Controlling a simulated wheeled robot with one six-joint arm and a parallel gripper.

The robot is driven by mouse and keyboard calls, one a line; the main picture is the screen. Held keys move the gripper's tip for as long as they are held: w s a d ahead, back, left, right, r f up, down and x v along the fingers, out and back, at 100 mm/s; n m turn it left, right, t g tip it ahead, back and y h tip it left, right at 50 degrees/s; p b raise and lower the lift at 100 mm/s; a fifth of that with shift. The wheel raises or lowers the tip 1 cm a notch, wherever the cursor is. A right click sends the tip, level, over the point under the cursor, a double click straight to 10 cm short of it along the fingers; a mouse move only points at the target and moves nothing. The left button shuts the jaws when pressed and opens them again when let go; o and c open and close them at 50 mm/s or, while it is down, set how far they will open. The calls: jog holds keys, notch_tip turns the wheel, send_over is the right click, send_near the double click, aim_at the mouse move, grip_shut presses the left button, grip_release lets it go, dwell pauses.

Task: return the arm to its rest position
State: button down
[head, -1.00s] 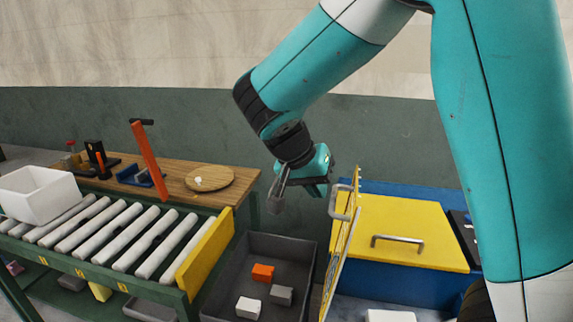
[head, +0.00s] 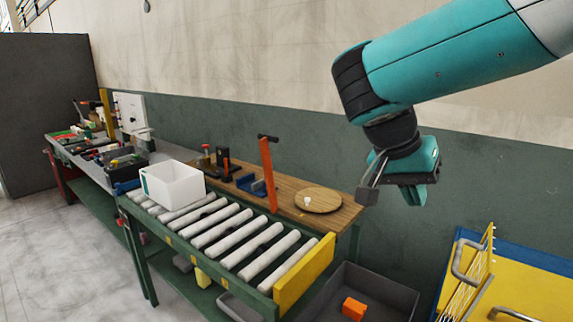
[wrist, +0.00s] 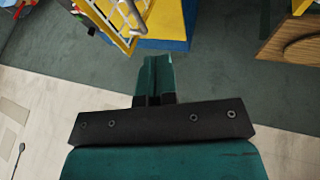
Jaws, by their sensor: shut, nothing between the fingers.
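My gripper (head: 368,190) hangs from my teal arm at the right of the head view, in the air in front of the green wall. Its fingers are shut with nothing between them. It is apart from the bench, to the right of and above the round wooden plate (head: 318,203).
A roller conveyor (head: 240,240) with a white bin (head: 172,184) stands left. A grey crate (head: 395,292) with an orange block (head: 353,308) is below. A yellow-and-blue press (head: 535,275) with a raised wire guard (head: 470,275) stands right. Floor at left is clear.

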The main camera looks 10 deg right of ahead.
jog(key=s+a+f+n+y+b, duration=0.1)
jog(key=s+a+f+n+y, duration=0.3)
jog(key=s+n, duration=0.4)
jog(key=s+a+f+n+y+b, duration=0.2)
jog(key=s+a+f+n+y, duration=0.2)
jog(key=s, duration=0.7)
jog(key=a+n+y, duration=0.2)
jog(key=a+n, duration=0.1)
jog(key=n, duration=0.1)
jog(key=shift+s+f, duration=0.15)
jog(key=shift+s, duration=0.2)
